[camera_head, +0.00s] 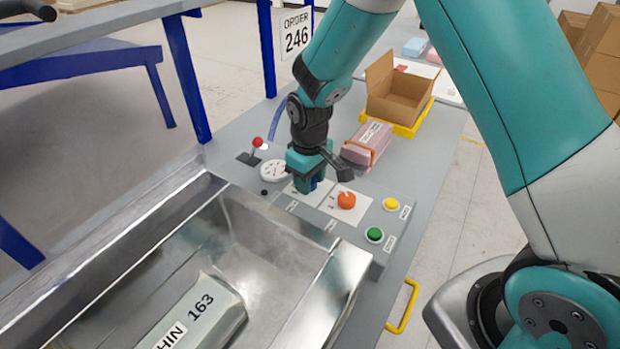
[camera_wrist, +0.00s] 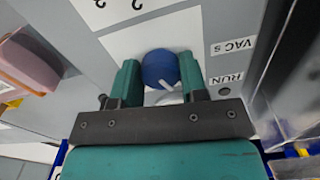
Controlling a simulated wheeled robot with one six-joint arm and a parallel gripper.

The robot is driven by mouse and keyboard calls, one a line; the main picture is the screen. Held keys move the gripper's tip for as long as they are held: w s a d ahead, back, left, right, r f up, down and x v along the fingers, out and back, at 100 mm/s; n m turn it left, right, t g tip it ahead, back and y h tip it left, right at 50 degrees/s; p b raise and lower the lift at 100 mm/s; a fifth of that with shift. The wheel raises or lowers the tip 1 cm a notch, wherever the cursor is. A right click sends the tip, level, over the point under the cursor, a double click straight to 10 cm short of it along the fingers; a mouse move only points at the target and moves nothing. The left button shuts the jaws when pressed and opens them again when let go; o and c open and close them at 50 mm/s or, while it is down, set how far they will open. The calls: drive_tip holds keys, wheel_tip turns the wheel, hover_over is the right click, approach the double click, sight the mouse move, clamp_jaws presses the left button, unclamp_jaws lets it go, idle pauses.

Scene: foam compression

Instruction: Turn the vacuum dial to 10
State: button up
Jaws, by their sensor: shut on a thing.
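My gripper (camera_head: 311,183) points down at the control panel and is shut on a blue dial (camera_wrist: 159,68). In the wrist view the dial sits between the two teal fingers, with a white pointer mark on its edge nearest the gripper body. The dial stands on a white plate (camera_wrist: 135,45) with printed marks, partly hidden by the fingers. The number at the pointer cannot be read. In the head view the gripper hides most of the dial.
An orange dial (camera_head: 347,200) stands close to the right of my gripper. Yellow (camera_head: 391,204) and green (camera_head: 374,235) buttons, a round gauge (camera_head: 273,170) and a red-tipped lever (camera_head: 257,143) are nearby. A pink foam block (camera_head: 367,142) and an open carton (camera_head: 398,98) lie behind; a metal chamber is in front.

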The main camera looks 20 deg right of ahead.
drive_tip(key=shift+r, duration=0.1)
drive_tip(key=o, duration=0.9)
drive_tip(key=shift+o, duration=0.2)
wheel_tip(320, 180, up, 17)
drive_tip(key=b, duration=0.2)
drive_tip(key=shift+r+b, duration=0.2)
drive_tip(key=shift+b, duration=0.15)
drive_tip(key=s+a+r+y, duration=0.1)
drive_tip(key=s+a+y, duration=0.1)
drive_tip(key=s, duration=1)
drive_tip(key=s+a+r+n+y, duration=0.1)
drive_tip(key=s+a+y, duration=0.1)
drive_tip(key=s, duration=1)
drive_tip(key=shift+s+a, duration=0.3)
